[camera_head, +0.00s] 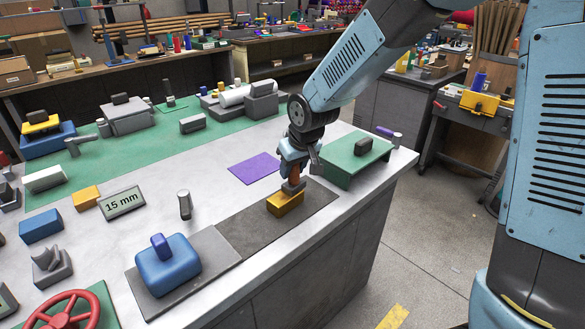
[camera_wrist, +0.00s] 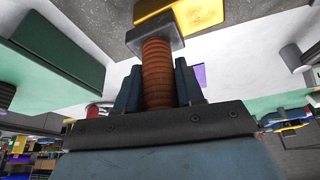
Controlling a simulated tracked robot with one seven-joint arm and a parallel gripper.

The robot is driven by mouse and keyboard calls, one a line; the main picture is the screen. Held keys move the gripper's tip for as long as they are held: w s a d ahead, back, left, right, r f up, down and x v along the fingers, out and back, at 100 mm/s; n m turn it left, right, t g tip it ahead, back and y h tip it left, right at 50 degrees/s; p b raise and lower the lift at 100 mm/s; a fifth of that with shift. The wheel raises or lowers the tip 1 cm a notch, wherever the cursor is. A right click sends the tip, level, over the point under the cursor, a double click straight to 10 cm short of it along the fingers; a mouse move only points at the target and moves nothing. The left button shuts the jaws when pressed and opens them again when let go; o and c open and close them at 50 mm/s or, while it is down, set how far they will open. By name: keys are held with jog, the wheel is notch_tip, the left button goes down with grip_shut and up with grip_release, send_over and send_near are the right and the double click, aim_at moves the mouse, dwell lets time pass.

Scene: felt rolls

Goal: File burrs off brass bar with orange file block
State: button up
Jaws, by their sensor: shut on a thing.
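My gripper (camera_head: 294,168) is shut on the ribbed orange-brown handle of the file block (camera_head: 293,187). In the wrist view the handle (camera_wrist: 157,72) stands between the two dark fingers (camera_wrist: 157,92), with a flat grey block (camera_wrist: 155,33) at its far end. The yellow brass bar (camera_head: 285,205) lies on the dark grey mat (camera_head: 245,232) near the bench's front edge. The grey block is at the top of the bar and looks to be touching it. The brass bar (camera_wrist: 195,12) also shows in the wrist view. Any burrs are too small to make out.
A green block with a dark handle (camera_head: 345,172) stands close right of my gripper. A purple sheet (camera_head: 255,168) lies behind left. A blue handled block (camera_head: 168,268), a grey cylinder (camera_head: 184,207) and a "15 mm" sign (camera_head: 122,203) stand to the left.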

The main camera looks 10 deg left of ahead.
jog(key=shift+w+d, duration=0.1)
jog(key=shift+d, duration=0.05)
jog(key=shift+r, duration=0.75)
jog(key=shift+r, duration=0.1)
jog(key=shift+r, duration=2.4)
